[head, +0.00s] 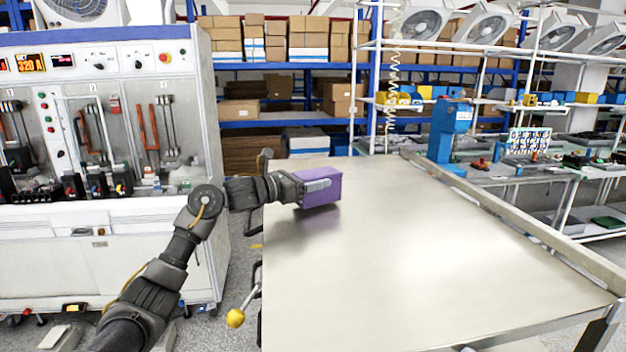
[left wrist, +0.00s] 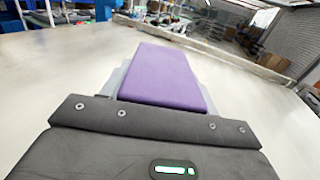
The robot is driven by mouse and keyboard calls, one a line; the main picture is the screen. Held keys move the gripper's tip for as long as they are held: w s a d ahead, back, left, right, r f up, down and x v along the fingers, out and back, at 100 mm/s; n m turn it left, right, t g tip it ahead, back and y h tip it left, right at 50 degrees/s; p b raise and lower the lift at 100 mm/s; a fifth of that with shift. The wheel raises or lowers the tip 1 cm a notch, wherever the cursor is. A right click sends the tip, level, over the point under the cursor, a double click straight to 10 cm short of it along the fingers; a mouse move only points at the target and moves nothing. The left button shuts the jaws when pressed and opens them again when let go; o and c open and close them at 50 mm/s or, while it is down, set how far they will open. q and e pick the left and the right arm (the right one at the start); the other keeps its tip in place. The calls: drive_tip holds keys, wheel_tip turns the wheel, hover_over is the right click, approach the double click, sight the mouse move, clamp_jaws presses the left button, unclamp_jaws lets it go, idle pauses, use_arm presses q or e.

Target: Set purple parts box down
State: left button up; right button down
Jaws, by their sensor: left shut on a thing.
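The purple parts box (head: 322,190) is at the far left part of the bare metal table (head: 400,270). My left gripper (head: 318,185) is shut on the box, with a grey finger along its near side. In the left wrist view the box (left wrist: 167,78) extends out from between the fingers, over the table surface. A dark shadow or reflection lies on the table just below the box; I cannot tell whether its underside touches the table. My right gripper is in neither view.
A breaker test cabinet (head: 100,220) stands to the left of the table. A raised rail (head: 520,220) runs along the table's right side. A blue machine (head: 449,130) stands beyond that rail. The middle and front of the table are clear.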

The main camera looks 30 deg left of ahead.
use_arm(q)
drive_tip(key=shift+a+f, duration=0.1)
drive_tip(key=shift+f, duration=0.3)
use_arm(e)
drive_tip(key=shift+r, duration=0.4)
use_arm(q)
drive_tip(key=o, duration=0.7)
drive_tip(key=shift+f, duration=0.25)
drive_tip(key=o, duration=0.5)
drive_tip(key=shift+r, duration=0.1)
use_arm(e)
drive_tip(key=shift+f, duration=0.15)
